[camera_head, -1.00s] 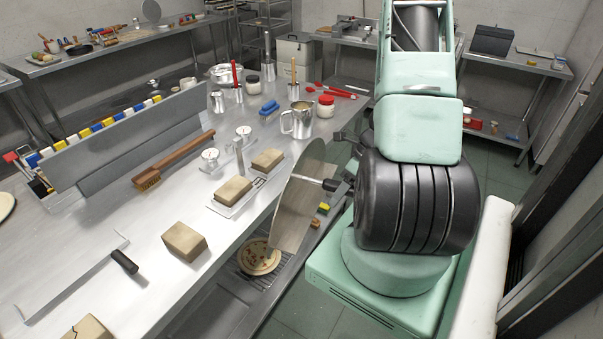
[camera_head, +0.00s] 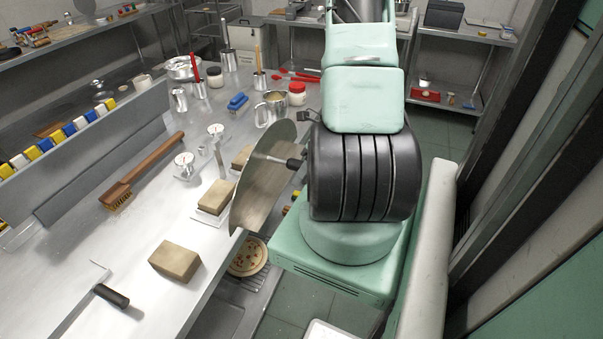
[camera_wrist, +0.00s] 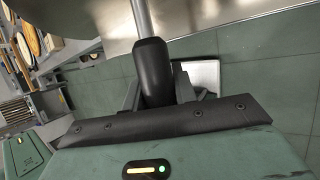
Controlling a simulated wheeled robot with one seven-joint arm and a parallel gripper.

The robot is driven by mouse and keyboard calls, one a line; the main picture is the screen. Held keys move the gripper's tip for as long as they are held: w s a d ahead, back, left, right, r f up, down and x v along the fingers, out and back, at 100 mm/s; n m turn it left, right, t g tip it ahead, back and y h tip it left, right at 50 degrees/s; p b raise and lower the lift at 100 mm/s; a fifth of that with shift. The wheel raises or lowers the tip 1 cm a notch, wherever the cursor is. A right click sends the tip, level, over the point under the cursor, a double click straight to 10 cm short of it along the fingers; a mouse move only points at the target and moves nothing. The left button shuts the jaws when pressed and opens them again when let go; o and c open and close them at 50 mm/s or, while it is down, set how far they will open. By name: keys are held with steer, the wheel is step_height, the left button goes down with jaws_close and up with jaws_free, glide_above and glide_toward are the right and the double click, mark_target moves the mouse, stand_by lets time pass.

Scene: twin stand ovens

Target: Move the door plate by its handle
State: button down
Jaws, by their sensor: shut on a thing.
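The door plate (camera_head: 262,190) is a thin round metal disc, held tilted nearly upright beside the right edge of the steel worktable. Its rod and black handle (camera_head: 294,163) point right toward my arm. In the wrist view the black handle (camera_wrist: 154,72) stands between my gripper's fingers (camera_wrist: 158,92), with the metal rod (camera_wrist: 142,18) running up from it. My gripper is shut on the handle. My wrist hides most of the gripper in the head view. Part of the grey plate shows at the top left of the wrist view (camera_wrist: 62,6).
The worktable (camera_head: 130,240) holds tan blocks (camera_head: 174,261), a long wooden brush (camera_head: 145,172) and a metal jug (camera_head: 271,108) near the plate. A pizza (camera_head: 248,256) lies on a rack below. Dark upright frames (camera_head: 510,150) stand at the right. Green floor lies between.

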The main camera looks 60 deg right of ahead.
mark_target(267, 156)
steer(key=shift+w+a+p, duration=0.15)
steer(key=shift+w+p, duration=0.05)
steer(key=shift+w, duration=1.65)
steer(key=shift+w+a+p, duration=0.15)
steer(key=shift+w+p, duration=0.1)
steer(key=shift+w, duration=1.6)
steer(key=shift+w+a+p, duration=0.15)
steer(key=shift+w+p, duration=0.05)
steer(key=shift+w, duration=1.65)
steer(key=shift+w+f, duration=0.15)
steer(key=shift+w, duration=0.6)
steer(key=shift+w+f, duration=0.15)
steer(key=shift+w, duration=0.55)
steer(key=shift+a, duration=0.1)
steer(key=shift+f, duration=0.3)
steer(key=c, duration=1)
jaws_free()
steer(key=shift+c, duration=0.2)
steer(key=v, duration=1.7)
steer(key=shift+r+b, duration=0.25)
steer(key=shift+b, duration=0.2)
